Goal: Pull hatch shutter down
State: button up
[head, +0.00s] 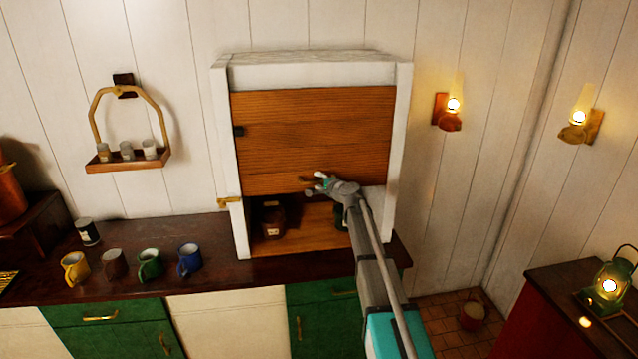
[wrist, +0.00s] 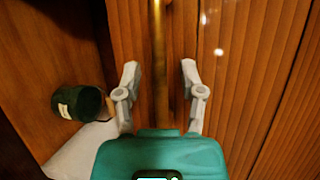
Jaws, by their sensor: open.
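The wooden hatch shutter (head: 310,130) sits in a white frame (head: 225,150) on the counter in the head view. It covers the upper part of the opening, and a gap is open below it. In the wrist view the shutter's planks (wrist: 235,70) fill the right side. A brass bar handle (wrist: 157,30) runs between the two spread fingers of my gripper (wrist: 160,70). The fingers are open, with a gap on each side of the bar. Contact cannot be seen.
Inside the hatch stand a dark jar (head: 272,222) and a green container (wrist: 78,102). Several mugs, such as a blue one (head: 189,260), stand on the counter (head: 130,277) to the left. A wall lamp (head: 449,112) hangs to the right. A bucket (head: 472,316) stands on the floor.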

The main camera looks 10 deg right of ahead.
grip_shut()
jog(key=shift+a, duration=0.15)
jog(key=f+b, duration=2.7)
jog(key=shift+d+f, duration=0.2)
jog(key=shift+f, duration=0.05)
jog(key=shift+f+b, duration=0.1)
jog(key=shift+b, duration=0.25)
jog(key=shift+s, duration=0.2)
